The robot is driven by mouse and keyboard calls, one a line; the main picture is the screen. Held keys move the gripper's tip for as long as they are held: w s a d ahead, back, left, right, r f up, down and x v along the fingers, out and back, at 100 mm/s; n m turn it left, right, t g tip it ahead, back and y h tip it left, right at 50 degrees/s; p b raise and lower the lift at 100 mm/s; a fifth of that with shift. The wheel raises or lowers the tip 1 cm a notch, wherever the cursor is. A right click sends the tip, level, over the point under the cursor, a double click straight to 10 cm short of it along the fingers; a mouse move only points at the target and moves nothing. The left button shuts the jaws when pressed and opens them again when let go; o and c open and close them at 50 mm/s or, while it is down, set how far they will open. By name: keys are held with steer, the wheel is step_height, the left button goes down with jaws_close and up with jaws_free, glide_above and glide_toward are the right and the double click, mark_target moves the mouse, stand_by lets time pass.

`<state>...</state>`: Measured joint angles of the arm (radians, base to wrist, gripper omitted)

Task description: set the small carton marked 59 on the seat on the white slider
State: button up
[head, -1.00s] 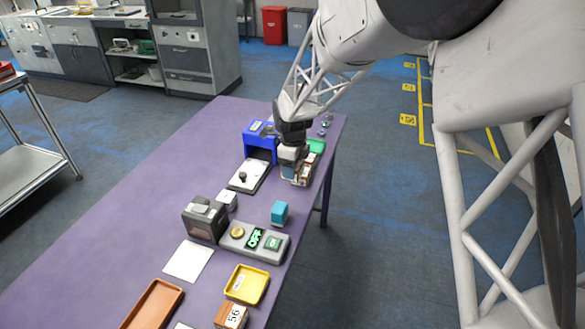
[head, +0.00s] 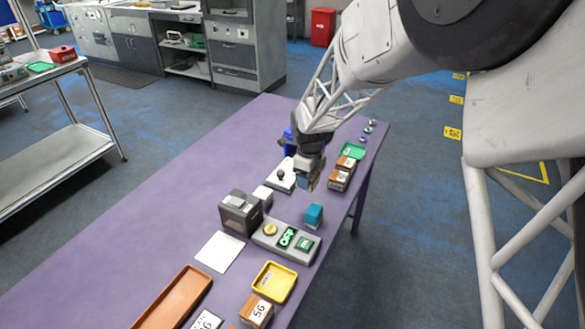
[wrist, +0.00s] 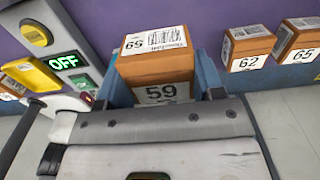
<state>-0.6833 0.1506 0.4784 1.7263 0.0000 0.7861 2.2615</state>
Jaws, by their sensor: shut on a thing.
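My gripper (head: 309,182) is shut on the small brown carton marked 59 (wrist: 160,70), which sits between the two blue-grey fingers in the wrist view. Its 59 labels and barcode face the camera. In the head view the gripper hides most of this carton and appears raised above the table. The white slider (head: 277,178) with a black knob lies just left of and partly behind the gripper. The blue housing (head: 287,143) stands at its far end, partly hidden by my arm. The seat itself cannot be made out.
Cartons marked 62 (wrist: 248,45) and 65 (wrist: 298,40) stand right of the gripper, near a green tray (head: 353,150). Nearer are a teal block (head: 314,215), a grey panel reading OFF (head: 287,238), a dark box (head: 240,213), a yellow tray (head: 274,283) and carton 56 (head: 257,310).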

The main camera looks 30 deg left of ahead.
steer(key=shift+s+a+f, duration=0.25)
steer(key=shift+s+a, duration=0.4)
steer(key=shift+a, duration=0.1)
glide_above(291, 167)
steer(key=shift+f, duration=0.75)
steer(key=shift+f, duration=1.75)
steer(key=shift+f, duration=0.1)
steer(key=o, duration=1)
